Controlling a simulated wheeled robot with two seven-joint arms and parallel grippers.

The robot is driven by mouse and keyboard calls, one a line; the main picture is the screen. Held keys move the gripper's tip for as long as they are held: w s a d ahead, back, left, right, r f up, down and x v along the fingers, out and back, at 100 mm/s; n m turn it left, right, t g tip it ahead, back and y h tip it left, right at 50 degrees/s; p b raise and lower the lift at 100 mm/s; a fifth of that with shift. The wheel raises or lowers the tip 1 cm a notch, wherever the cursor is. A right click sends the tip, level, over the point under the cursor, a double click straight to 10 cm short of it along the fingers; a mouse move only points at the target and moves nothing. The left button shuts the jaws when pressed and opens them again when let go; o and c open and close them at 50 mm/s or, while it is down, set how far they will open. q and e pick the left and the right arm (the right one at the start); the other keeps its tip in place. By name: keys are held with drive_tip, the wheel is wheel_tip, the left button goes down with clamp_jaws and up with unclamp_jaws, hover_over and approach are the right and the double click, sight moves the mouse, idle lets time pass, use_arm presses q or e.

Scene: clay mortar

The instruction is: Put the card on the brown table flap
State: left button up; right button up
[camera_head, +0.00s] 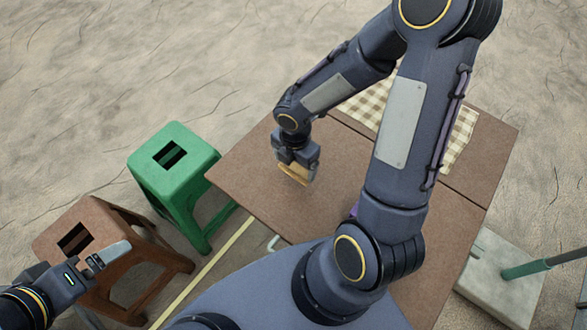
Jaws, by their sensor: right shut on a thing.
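The brown table flap (245,160) is the near left part of the table, set off by a seam from the part with the cloth. My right gripper (297,168) is over the flap, pointing down, and is shut on the card (293,175). The card shows as a small tan piece under the fingers, partly hidden by them. I cannot tell whether it touches the flap. My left gripper (110,255) is at the lower left, over the brown stool and away from the table. Its fingers are seen from the side, so its opening is unclear.
A checkered cloth (460,140) lies on the far part of the table, partly behind my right arm. A green stool (175,160) and a brown stool (105,225) stand left of the table. A pale base with a green pole (525,270) stands at right. The flap's left corner is bare.

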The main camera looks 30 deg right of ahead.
sight(293, 170)
drive_tip(key=shift+w+a+f, duration=0.1)
drive_tip(key=shift+w+f, duration=0.15)
drive_tip(key=shift+f, duration=0.1)
drive_tip(key=shift+f+b, duration=0.45)
drive_tip(key=shift+f, duration=1.05)
